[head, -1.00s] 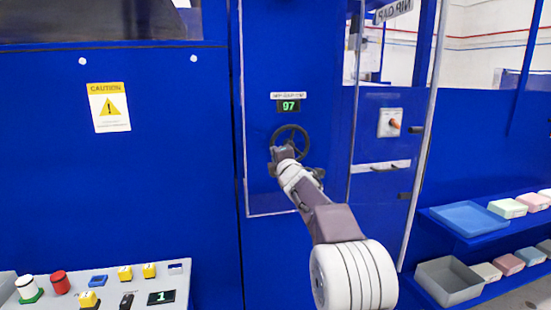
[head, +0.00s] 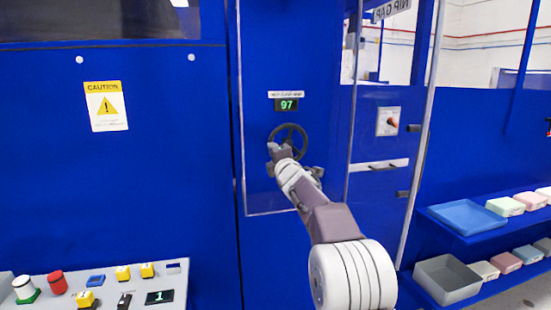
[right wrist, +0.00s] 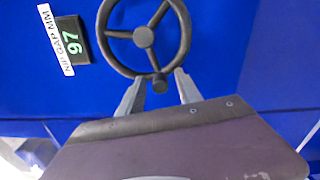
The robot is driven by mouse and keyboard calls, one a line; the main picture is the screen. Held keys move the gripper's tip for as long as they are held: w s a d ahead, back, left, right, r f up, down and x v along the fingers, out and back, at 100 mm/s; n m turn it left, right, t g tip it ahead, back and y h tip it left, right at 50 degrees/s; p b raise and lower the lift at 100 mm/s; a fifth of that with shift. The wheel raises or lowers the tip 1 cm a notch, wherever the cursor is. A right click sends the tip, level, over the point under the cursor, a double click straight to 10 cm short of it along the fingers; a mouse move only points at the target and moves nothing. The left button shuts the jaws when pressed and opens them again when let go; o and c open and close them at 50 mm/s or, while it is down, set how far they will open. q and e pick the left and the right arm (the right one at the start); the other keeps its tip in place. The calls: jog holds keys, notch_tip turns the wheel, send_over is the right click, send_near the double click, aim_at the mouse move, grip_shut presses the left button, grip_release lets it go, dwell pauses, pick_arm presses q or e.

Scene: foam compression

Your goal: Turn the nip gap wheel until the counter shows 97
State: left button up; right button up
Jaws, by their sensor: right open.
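The nip gap wheel (head: 302,139) is a dark spoked handwheel on the blue machine panel. The counter (head: 287,105) above it shows 97 in green. My right gripper (head: 277,150) is at the wheel's lower left in the head view. In the right wrist view the wheel (right wrist: 144,37) has a small knob (right wrist: 160,83) on its rim. The open fingers of my right gripper (right wrist: 158,84) stand on either side of this knob, with gaps visible. The counter (right wrist: 74,47) there also reads 97, beside a NIP GAP MM label. My left gripper is not in view.
A clear guard panel with a pale edge post (head: 421,140) stands right of the wheel. A switch box (head: 388,121) is behind it. A button console (head: 60,300) is at lower left. Shelves with a blue tray (head: 468,216), a grey bin (head: 447,280) and foam blocks are at right.

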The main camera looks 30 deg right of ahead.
jog(key=b+v, duration=0.2)
jog(key=v, duration=0.6)
jog(key=shift+s, duration=0.4)
jog(key=shift+a, duration=0.1)
jog(key=s+a+f+m+g, duration=0.2)
jog(key=f+m, duration=0.1)
jog(key=f, duration=0.5)
jog(key=s+a+f+m+g+y, duration=0.1)
jog(key=a+f+m+g, duration=0.15)
jog(key=f, duration=0.55)
jog(key=s+a+f+m+g, duration=0.2)
jog(key=f+m, duration=0.1)
jog(key=f, duration=0.4)
jog(key=s+a+f+m+g+y, duration=0.2)
jog(key=s+a+f+m+g, duration=0.3)
jog(key=s+f, duration=0.55)
jog(key=s+a+f+m+g+y, duration=0.1)
jog(key=s+a+f+m+g, duration=0.4)
jog(key=s+f, duration=0.55)
notch_tip(320, 180, up, 19)
jog(key=s+a+p, duration=0.1)
jog(key=s+p, duration=0.1)
jog(key=p, duration=1.6)
jog(key=shift+s+a+n, duration=0.25)
jog(key=shift+s+n, duration=0.15)
jog(key=shift+n, duration=0.05)
